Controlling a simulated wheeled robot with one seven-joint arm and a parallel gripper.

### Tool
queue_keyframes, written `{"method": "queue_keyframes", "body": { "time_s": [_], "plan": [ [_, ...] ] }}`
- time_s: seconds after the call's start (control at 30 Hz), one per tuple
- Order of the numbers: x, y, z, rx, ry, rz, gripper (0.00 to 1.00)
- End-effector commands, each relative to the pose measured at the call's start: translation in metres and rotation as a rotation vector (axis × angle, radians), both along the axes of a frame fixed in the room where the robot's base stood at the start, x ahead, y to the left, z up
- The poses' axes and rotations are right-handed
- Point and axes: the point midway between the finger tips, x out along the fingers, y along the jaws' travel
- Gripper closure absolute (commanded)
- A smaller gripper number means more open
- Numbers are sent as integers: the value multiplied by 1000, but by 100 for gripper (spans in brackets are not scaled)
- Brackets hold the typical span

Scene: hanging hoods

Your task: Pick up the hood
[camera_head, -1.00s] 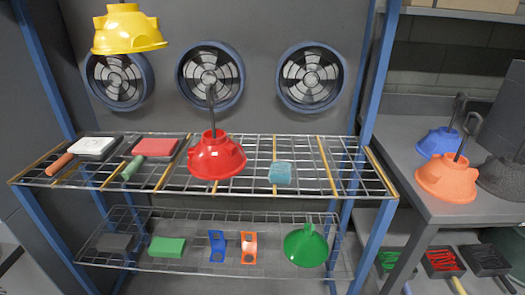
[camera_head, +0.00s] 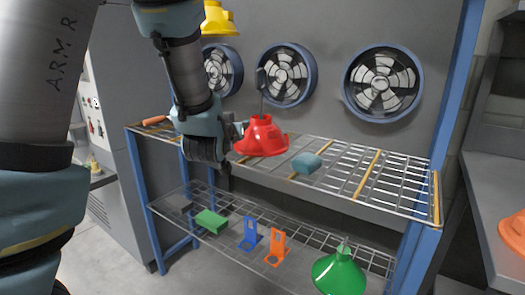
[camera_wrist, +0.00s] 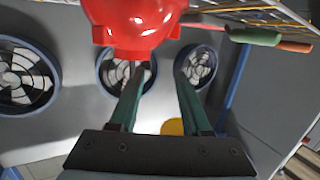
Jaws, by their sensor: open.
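A red hood (camera_head: 261,137) with a dark hook on top is at the upper rack. In the wrist view the red hood (camera_wrist: 135,25) is large at the top, just beyond my fingertips. My gripper (camera_wrist: 160,72) is open, with nothing between its two green fingers. In the head view my gripper (camera_head: 238,130) is just left of the red hood, partly hidden by my wrist; I cannot tell if it touches. A yellow hood (camera_head: 219,20) hangs at the top, partly behind my arm. A green hood (camera_head: 339,275) is on the lower rack.
The upper wire rack (camera_head: 400,192) holds a teal sponge-like block (camera_head: 306,163) right of the red hood. A green block (camera_head: 212,222), blue bracket (camera_head: 250,233) and orange bracket (camera_head: 275,247) stand below. Fans (camera_head: 383,83) line the back wall. A blue post (camera_head: 455,110) stands right.

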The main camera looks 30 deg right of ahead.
Motion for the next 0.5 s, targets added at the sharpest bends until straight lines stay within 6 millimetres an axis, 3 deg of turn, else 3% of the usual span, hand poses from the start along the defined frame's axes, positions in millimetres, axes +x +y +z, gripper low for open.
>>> {"method": "queue_keyframes", "body": {
  "time_s": [0.03,0.2,0.5],
  "plan": [
    [-8,-14,-2,-23,-38,-26,52],
    [-16,-35,11,-72,-115,-61,52],
    [17,-63,15,-77,-121,-62,52]
  ]
}}
